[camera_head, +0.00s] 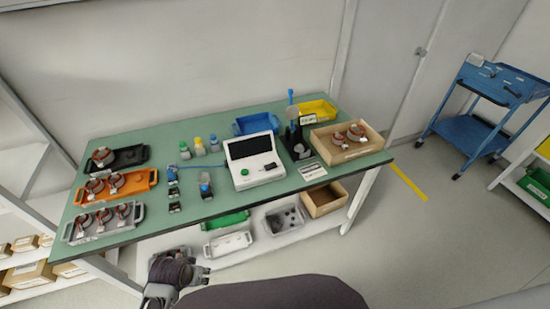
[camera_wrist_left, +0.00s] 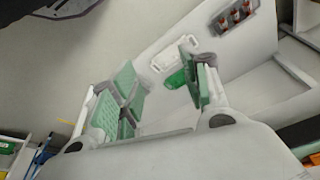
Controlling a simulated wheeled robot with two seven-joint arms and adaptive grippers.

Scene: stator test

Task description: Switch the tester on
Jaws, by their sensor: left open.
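The tester (camera_head: 253,161) is a white box with a dark screen, standing at the front middle of the green table. A green round button (camera_head: 244,172) sits on the left of its front panel, and a dark patch shows to the right of it. My left gripper (camera_head: 203,273) is low in front of the table, below and left of the tester, touching nothing. In the left wrist view its green-padded fingers (camera_wrist_left: 160,92) are apart with nothing between them. The tester cannot be made out in the left wrist view. My right gripper is not in view.
On the green table (camera_head: 150,217), orange (camera_head: 125,190), grey (camera_head: 78,236) and black trays with copper stators stand left. Small bottles (camera_head: 198,147) are behind, a blue bin (camera_head: 256,123) and wooden box (camera_head: 323,146) right. A blue cart (camera_head: 465,133) stands far right.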

